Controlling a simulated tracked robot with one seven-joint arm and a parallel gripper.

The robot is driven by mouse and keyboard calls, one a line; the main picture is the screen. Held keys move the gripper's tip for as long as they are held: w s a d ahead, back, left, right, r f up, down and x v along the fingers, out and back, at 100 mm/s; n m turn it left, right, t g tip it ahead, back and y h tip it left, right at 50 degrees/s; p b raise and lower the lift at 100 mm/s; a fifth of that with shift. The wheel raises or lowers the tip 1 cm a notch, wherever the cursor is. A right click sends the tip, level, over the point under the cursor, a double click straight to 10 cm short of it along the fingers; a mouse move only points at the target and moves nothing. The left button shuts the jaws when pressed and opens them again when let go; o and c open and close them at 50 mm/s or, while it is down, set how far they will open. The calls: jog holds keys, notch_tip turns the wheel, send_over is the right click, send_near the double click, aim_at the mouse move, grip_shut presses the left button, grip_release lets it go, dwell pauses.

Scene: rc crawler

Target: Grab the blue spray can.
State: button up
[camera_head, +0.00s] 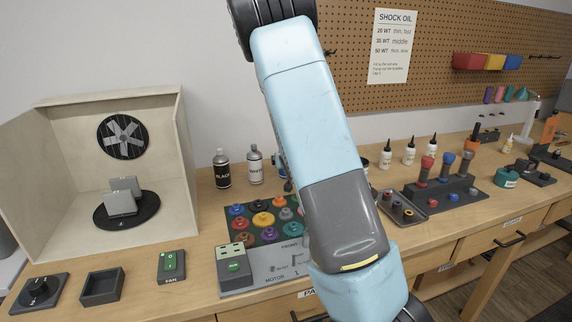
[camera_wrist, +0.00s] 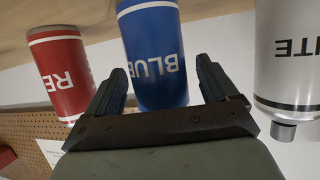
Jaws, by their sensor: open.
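The blue spray can (camera_wrist: 155,48), lettered BLUE, shows upside down in the wrist view, its end with the nozzle hidden behind my gripper. My gripper (camera_wrist: 160,66) is open, with one dark finger on each side of the can in the picture. I cannot tell whether the fingers touch it. In the head view my arm covers most of the area right of the white can, and my gripper is hidden.
A red can (camera_wrist: 62,75) and a white can (camera_wrist: 290,60) flank the blue one closely. A black can (camera_head: 222,169) stands beside the white can. A spray booth (camera_head: 62,165) stands left; a pegboard (camera_head: 440,65) hangs behind the bench.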

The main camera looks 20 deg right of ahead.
jog(key=c, duration=1.2)
jog(key=shift+o, duration=0.2)
jog(key=shift+r, duration=0.1)
